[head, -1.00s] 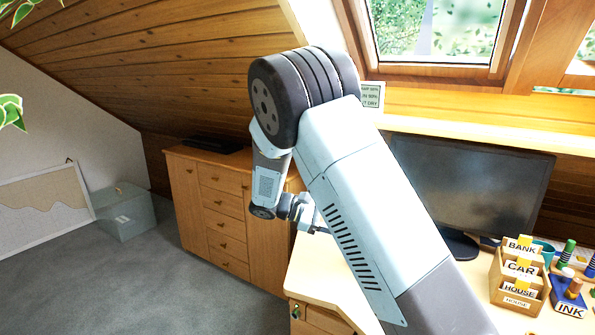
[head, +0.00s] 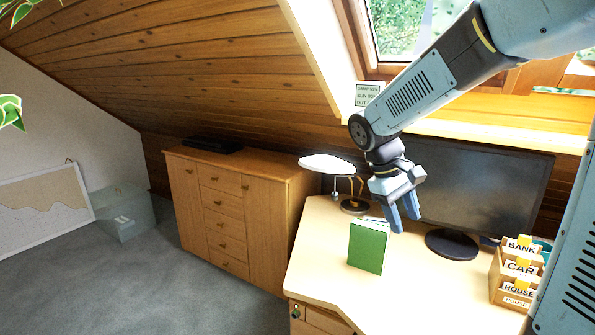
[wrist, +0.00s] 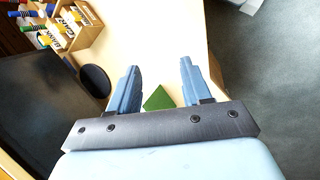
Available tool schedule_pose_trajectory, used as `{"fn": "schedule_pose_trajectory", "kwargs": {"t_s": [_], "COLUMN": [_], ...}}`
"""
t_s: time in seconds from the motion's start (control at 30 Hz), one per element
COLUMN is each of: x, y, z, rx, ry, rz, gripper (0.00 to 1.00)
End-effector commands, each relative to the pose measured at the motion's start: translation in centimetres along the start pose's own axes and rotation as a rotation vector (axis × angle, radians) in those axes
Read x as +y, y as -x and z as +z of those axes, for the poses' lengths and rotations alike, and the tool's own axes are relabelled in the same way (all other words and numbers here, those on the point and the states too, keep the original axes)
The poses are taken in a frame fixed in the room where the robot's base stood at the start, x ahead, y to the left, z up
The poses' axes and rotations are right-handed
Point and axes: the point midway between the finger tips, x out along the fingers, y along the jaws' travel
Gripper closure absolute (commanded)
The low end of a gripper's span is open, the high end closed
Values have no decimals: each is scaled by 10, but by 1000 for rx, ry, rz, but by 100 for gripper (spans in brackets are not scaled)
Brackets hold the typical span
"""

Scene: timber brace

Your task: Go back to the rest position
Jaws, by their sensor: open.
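My gripper (head: 404,213) is above the desk, in front of the monitor, with its blue fingers pointing down.
The desk (head: 330,275) is clear around the green item. A dark monitor (head: 480,190) stands behind my gripper. A lamp (head: 328,164) is at the desk's back left. A wooden letter sorter (head: 505,290) with labelled slots stands at the right. A wooden cabinet (head: 225,215) is on the left.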

Motion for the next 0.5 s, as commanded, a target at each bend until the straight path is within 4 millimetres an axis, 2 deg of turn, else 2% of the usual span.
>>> {"fn": "schedule_pose_trajectory", "kwargs": {"t_s": [0.1,0.5], "x": [-1,-18], "y": [7,26], "z": [25,92], "rx": [84,354], "ry": [-71,-300], "rz": [-49,-169], "gripper": [52,52]}}
